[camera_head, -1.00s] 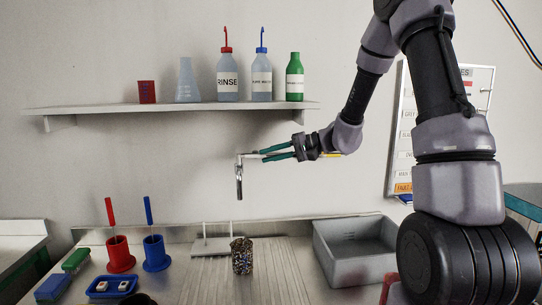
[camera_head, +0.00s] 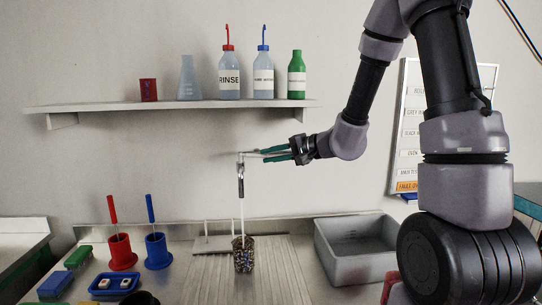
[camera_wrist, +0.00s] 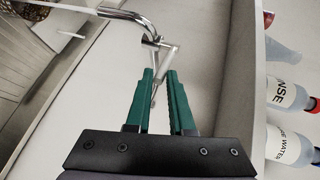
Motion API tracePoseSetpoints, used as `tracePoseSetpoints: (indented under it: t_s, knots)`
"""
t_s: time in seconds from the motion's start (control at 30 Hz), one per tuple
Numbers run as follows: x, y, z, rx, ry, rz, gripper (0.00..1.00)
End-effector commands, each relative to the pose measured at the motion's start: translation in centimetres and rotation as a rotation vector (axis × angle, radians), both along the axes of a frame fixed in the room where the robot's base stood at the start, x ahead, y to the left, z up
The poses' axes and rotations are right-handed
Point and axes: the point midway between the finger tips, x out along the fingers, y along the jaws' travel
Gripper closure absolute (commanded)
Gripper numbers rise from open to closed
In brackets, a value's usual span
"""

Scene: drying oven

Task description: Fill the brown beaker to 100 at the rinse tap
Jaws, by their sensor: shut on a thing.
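The brown beaker (camera_head: 243,255), mottled and dark, stands upright on the ribbed draining surface below the rinse tap (camera_head: 240,178). A thin white water stream (camera_head: 242,215) runs from the tap's spout down into the beaker. My gripper (camera_head: 264,155) is at the tap, its teal fingers shut on the tap lever. The wrist view shows the fingers (camera_wrist: 160,75) around the metal lever (camera_wrist: 168,55), beside the curved chrome spout (camera_wrist: 132,17). The beaker is partly in that view at the top left corner. The water level and its marks cannot be read.
A shelf (camera_head: 180,106) with bottles runs along the wall above. A grey basin (camera_head: 350,262) stands right of the beaker. Red (camera_head: 121,252) and blue (camera_head: 157,251) holders with upright handles stand to the left. A low white stand (camera_head: 212,244) is behind the beaker.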

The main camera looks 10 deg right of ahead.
Motion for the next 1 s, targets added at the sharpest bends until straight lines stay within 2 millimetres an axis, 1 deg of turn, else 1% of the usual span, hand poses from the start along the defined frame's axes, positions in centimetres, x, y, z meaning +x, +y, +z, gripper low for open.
tracePoseSetpoints:
  t_s: [0.27, 0.5, 0.7, 1.0]
  knots:
    - [-0.4, 0.3, 0.0, 0.0, 0.001, -0.019, 1.0]
    - [-1.5, 0.9, 0.0, 0.001, 0.001, -0.139, 1.0]
    - [-1.9, 1.1, 0.0, -0.001, 0.0, -0.204, 1.0]
    - [-1.9, 1.0, -0.1, -0.002, 0.0, -0.208, 1.0]
